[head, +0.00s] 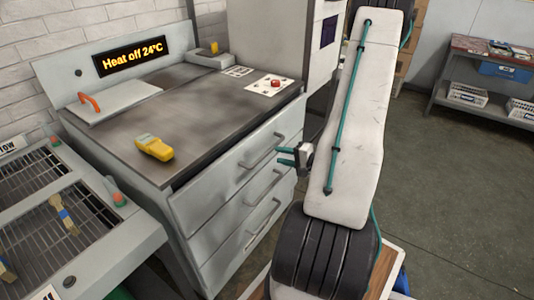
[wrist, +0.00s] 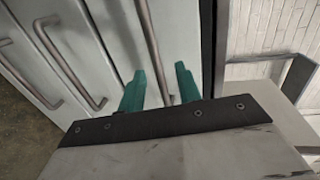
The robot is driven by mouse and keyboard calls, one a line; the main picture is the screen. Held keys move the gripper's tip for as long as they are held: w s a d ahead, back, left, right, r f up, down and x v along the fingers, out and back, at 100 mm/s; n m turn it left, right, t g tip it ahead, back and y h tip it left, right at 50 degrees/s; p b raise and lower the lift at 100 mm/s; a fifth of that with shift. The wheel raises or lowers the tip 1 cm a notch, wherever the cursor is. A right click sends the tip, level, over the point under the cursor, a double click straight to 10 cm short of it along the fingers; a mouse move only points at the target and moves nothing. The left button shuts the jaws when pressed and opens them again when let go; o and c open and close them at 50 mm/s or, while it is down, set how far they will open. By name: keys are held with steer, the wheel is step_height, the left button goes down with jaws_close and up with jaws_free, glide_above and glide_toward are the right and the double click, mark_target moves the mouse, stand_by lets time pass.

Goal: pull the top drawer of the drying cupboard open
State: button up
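The drying cupboard (head: 225,105) is a grey steel unit with a stack of drawers in its front. Its top drawer (head: 225,172) looks shut, flush with the ones below, and has a bar handle (head: 262,152). My gripper (head: 280,156) has two green fingers and is just in front of the right part of this handle. In the wrist view my gripper (wrist: 160,70) is open and empty, with a finger on each side of a bar handle (wrist: 150,38) that I take for the top one. I cannot tell whether the fingers reach around it or touch it.
Two lower handles (head: 264,185) sit close beneath. A yellow device (head: 154,147) and a card with a red button (head: 270,86) are on the cupboard top. A grated bench (head: 50,215) stands at left. Open floor (head: 450,190) lies to the right.

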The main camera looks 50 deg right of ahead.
mark_target(269, 153)
steer(key=shift+h, duration=0.3)
steer(key=x, duration=0.7)
steer(key=shift+w+d+f, duration=0.2)
steer(key=shift+d+f, duration=0.05)
steer(key=shift+f, duration=0.15)
jaws_close()
